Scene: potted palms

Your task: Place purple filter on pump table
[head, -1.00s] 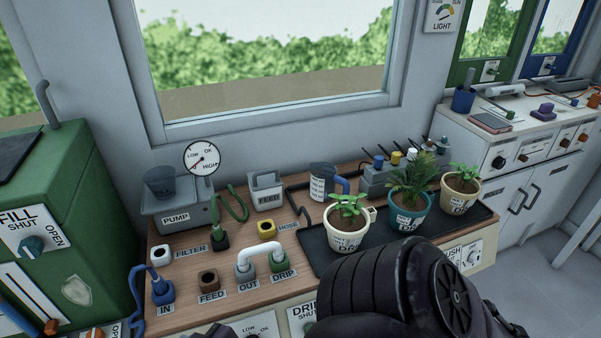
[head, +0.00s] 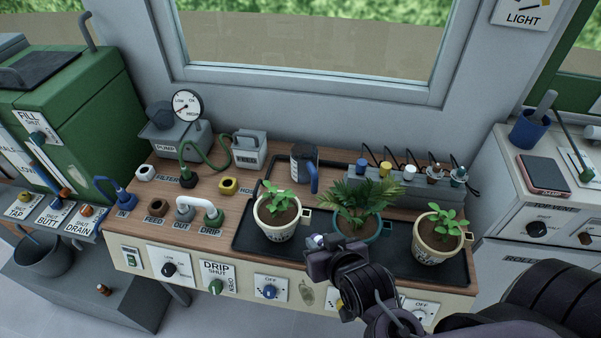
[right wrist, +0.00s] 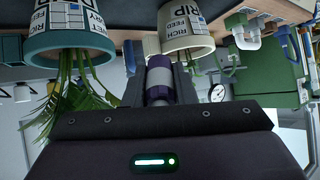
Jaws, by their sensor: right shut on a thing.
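My right gripper (head: 320,243) is over the front edge of the pump table, in front of the pots. In the right wrist view the purple filter (right wrist: 158,82), a small cylinder with a pale band, is between its fingers, which are shut on it. In the head view only a small bit of it shows at the fingertips. The wooden pump table (head: 205,186) carries the grey pump (head: 178,142) at its back left. A FILTER label (head: 166,181) lies between a white port (head: 145,173) and a green hose fitting (head: 187,174). My left gripper is not in view.
Three potted plants stand in a black tray (head: 243,240) close to my right gripper. A white pipe (head: 193,202) joins the OUT and DRIP ports. A grey FEED can (head: 249,150) and a jug (head: 304,163) stand behind. The green tank (head: 75,105) is at left, a white cabinet (head: 510,165) at right.

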